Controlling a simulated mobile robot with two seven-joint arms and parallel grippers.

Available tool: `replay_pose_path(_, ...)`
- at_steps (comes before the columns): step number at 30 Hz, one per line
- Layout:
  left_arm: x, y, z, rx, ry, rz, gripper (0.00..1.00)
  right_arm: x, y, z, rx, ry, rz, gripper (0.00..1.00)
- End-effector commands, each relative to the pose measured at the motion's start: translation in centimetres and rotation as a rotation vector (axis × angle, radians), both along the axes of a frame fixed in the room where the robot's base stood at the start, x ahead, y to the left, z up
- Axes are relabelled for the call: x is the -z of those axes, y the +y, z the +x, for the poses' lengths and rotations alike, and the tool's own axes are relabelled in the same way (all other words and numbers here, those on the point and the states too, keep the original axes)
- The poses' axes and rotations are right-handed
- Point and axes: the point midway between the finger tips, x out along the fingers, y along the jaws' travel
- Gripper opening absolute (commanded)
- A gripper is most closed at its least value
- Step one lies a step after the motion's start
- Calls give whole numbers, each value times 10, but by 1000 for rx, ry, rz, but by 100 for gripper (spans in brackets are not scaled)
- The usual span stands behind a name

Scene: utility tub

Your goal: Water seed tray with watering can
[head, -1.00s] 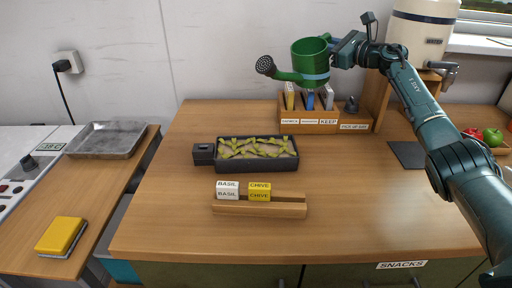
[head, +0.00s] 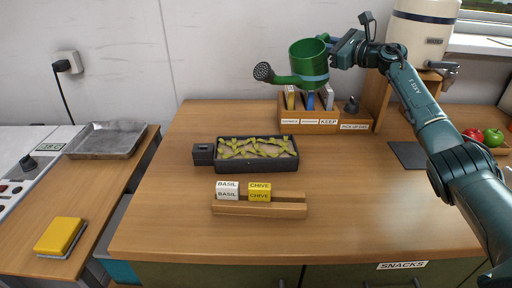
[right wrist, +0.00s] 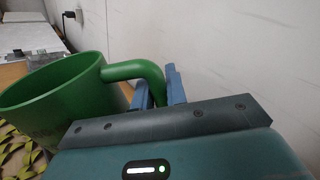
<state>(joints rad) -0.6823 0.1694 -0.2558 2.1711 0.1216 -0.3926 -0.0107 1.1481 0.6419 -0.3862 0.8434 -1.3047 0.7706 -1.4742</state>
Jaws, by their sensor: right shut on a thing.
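A green watering can (head: 308,58) with a blue band is up in the air, above and behind the seed tray. Its dark sprinkler head (head: 263,72) points left. The seed tray (head: 203,154) is a dark box of soil with several yellow-green seedlings, lying on the wooden table. My right gripper (head: 334,52) is shut on the can's handle (right wrist: 135,70). The right wrist view shows the blue fingers on both sides of the handle and the can's open top. No water shows coming from the sprinkler head. My left gripper is out of view.
A wooden rack (head: 257,206) with BASIL and CHIVE labels stands in front of the tray. A wooden organizer (head: 325,125) with packets stands behind it, right. A cream dispenser (head: 418,30) stands at the back right.

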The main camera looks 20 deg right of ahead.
Motion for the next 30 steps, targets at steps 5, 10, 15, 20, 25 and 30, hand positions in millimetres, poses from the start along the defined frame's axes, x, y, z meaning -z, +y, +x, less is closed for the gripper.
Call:
replay_pose_path(5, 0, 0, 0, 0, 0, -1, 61, -2, 1, -1, 1, -8, -7, 0)
replay_pose_path(10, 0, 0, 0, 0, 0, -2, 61, -3, 2, -2, 1, -13, -17, 0)
replay_pose_path(15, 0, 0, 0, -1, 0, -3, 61, -3, 3, -2, 1, -19, -25, 0)
replay_pose_path(20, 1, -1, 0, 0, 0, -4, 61, -3, 4, -3, 1, -24, -32, 0)
replay_pose_path(25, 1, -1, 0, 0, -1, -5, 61, -4, 6, -4, 0, -29, -41, 0)
replay_pose_path(30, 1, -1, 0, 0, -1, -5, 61, -4, 7, -4, 1, -33, -50, 0)
